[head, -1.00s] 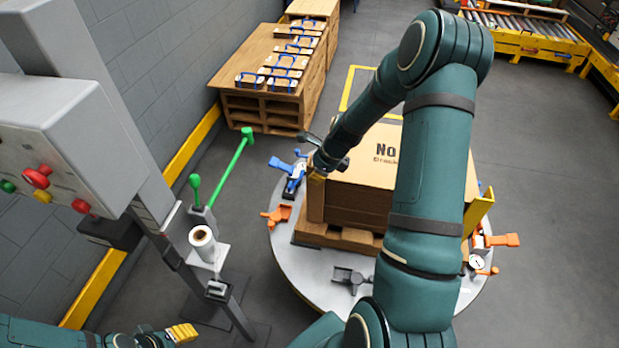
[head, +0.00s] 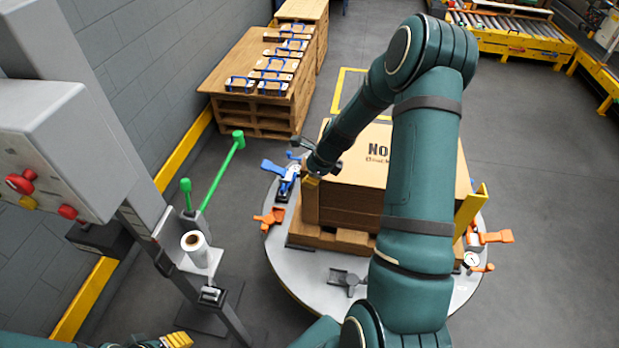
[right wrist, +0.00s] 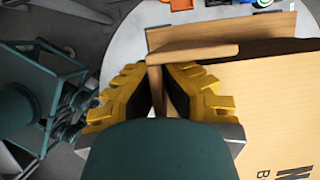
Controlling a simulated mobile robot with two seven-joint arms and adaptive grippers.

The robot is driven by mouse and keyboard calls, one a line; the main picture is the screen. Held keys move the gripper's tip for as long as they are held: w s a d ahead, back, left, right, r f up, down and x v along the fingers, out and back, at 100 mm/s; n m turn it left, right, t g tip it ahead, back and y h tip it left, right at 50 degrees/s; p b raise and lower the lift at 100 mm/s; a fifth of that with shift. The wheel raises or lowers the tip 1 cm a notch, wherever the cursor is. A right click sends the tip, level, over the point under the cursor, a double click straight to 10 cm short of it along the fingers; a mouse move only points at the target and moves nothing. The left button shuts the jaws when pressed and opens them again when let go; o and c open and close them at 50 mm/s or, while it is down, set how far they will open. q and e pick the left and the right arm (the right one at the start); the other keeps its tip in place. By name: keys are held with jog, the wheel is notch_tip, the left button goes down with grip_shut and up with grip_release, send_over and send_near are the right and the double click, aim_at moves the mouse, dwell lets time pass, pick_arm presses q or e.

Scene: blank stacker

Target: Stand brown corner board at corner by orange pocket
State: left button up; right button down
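The brown corner board (head: 310,204) stands about upright at the near left corner of the carton stack (head: 352,205). My right gripper (head: 316,176) is at its top end. In the right wrist view my right gripper (right wrist: 158,92) has its yellow fingers closed on one leg of the board (right wrist: 195,53), beside the carton (right wrist: 265,105). The orange pocket (head: 268,217) sits on the turntable rim just left of that corner; orange also shows in the right wrist view (right wrist: 180,4). Whether the board's foot touches anything is unclear. My left gripper (head: 176,341) is at the bottom edge, its opening unclear.
The carton stack rests on a pallet on the grey turntable (head: 300,278). A blue pocket (head: 288,178), a grey one (head: 347,279) and orange clamps (head: 496,237) line the rim. A yellow corner board (head: 470,214) stands at the right. A machine column with a green arm (head: 222,172) stands left.

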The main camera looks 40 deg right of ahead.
jog(key=shift+s+a+f, duration=0.1)
jog(key=shift+s+f, duration=0.35)
jog(key=shift+f, duration=0.25)
dwell(0.5)
jog(key=c, duration=1.1)
grip_release()
jog(key=shift+s+r, duration=0.1)
jog(key=shift+o, duration=0.2)
jog(key=w+v, duration=0.1)
jog(key=v, duration=1.1)
jog(key=shift+r, duration=0.55)
